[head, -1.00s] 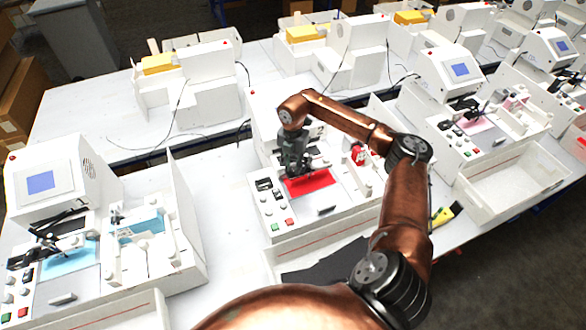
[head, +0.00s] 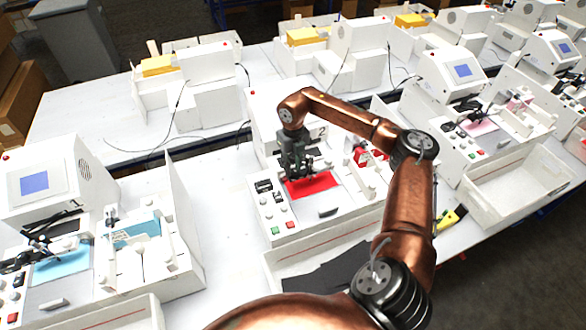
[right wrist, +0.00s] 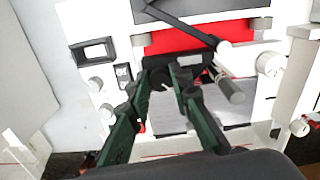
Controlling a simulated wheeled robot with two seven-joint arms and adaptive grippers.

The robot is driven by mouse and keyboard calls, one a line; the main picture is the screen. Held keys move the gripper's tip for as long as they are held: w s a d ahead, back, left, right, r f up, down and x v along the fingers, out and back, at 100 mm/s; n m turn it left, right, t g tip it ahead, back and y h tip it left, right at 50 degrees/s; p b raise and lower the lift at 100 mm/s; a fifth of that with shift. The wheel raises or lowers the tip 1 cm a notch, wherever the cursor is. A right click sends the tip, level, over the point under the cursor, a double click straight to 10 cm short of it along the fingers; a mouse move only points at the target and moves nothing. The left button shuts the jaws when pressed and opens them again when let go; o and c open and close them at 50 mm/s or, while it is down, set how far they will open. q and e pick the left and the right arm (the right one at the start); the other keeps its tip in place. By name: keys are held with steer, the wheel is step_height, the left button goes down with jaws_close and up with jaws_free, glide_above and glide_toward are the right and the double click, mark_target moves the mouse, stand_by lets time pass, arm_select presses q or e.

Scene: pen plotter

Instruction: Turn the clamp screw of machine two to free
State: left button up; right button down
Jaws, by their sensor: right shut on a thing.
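Machine two (head: 340,205) is the white plotter in the middle of the head view, with a red sheet (head: 312,186) on its bed. The red sheet also shows in the right wrist view (right wrist: 195,38). My right gripper (head: 297,175) is over the left end of the red sheet, pointing down. In the right wrist view its dark green fingers (right wrist: 168,80) are shut on a small dark part at the pen holder, which appears to be the clamp screw. The fingertips largely hide it, so its turn position cannot be told. My left gripper is not in view.
A grey cylinder (right wrist: 230,88) on a slanted rod stands close beside the right finger. White knobs (right wrist: 270,64) and a dark-framed switch (right wrist: 94,52) are near. Machine one (head: 45,185) stands at left, another plotter (head: 455,75) at right. A white bin (head: 510,180) is in front of that plotter.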

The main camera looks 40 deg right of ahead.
mark_target(293, 169)
steer(key=shift+s+f+n, duration=0.1)
steer(key=shift+f+n, duration=0.05)
steer(key=shift+n, duration=0.45)
steer(key=c, duration=1.7)
jaws_free()
steer(key=shift+c, duration=0.2)
step_height(293, 169, up, 12)
steer(key=shift+d, duration=0.1)
